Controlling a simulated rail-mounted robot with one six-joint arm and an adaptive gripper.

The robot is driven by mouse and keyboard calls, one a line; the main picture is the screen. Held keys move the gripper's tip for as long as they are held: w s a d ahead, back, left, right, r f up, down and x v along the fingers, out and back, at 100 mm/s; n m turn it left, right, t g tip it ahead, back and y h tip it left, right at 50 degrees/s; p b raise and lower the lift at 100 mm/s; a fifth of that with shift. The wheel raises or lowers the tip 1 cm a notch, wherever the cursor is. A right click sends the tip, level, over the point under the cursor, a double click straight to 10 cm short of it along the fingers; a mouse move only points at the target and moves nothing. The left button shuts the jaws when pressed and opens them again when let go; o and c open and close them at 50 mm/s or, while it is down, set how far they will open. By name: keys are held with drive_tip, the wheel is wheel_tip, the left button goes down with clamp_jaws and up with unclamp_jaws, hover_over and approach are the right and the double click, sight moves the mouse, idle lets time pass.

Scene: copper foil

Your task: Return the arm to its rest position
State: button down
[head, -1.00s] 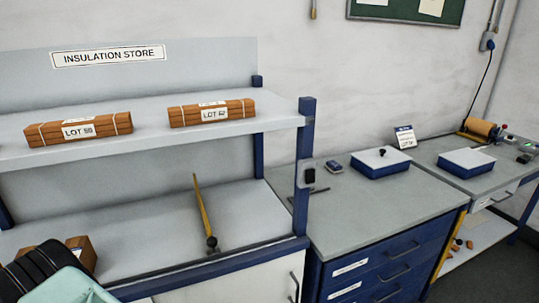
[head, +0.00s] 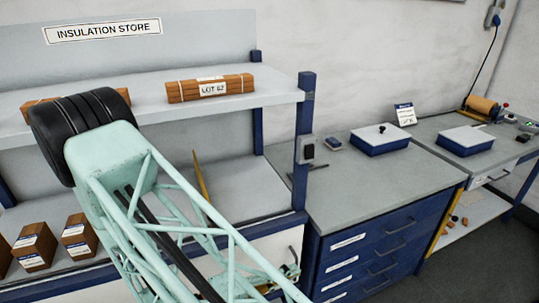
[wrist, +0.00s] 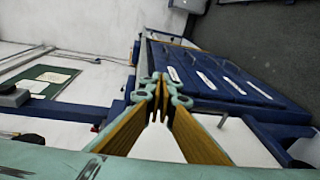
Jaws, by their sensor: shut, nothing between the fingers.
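My pale green arm (head: 150,195) with a black joint (head: 75,120) rises across the left and middle of the head view, in front of the insulation store shelf. In the wrist view my gripper (wrist: 158,115) has its two yellow-brown finger pads drawn together, with nothing visible between them. Blue drawer fronts lie beyond the fingertips in that view, which is turned on its side. In the head view the wrist end of the arm is low near the frame's bottom and only partly visible.
The upper shelf (head: 280,98) carries a wrapped LOT 62 bundle (head: 210,88); another bundle is mostly hidden behind my arm. Several brown boxes (head: 78,237) stand at lower left. A lidded blue tray (head: 380,141) sits on the drawer bench (head: 390,185), which has clear space in front.

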drive_tip(key=s+d+r+m+g+y, duration=0.3)
drive_tip(key=s+d+r+g+y, duration=0.15)
drive_tip(key=d+r, duration=0.5)
drive_tip(key=s+d+r+m+g+y, duration=0.3)
drive_tip(key=s+d+r+g, duration=0.25)
drive_tip(key=r, duration=0.65)
drive_tip(key=s+r+t+y, duration=0.5)
drive_tip(key=s+r+y, duration=0.1)
drive_tip(key=s+r, duration=0.9)
drive_tip(key=shift+r+m+t+y, duration=0.35)
drive_tip(key=shift+r+m+t, duration=0.05)
drive_tip(key=shift+r, duration=0.45)
idle(0.8)
idle(1.3)
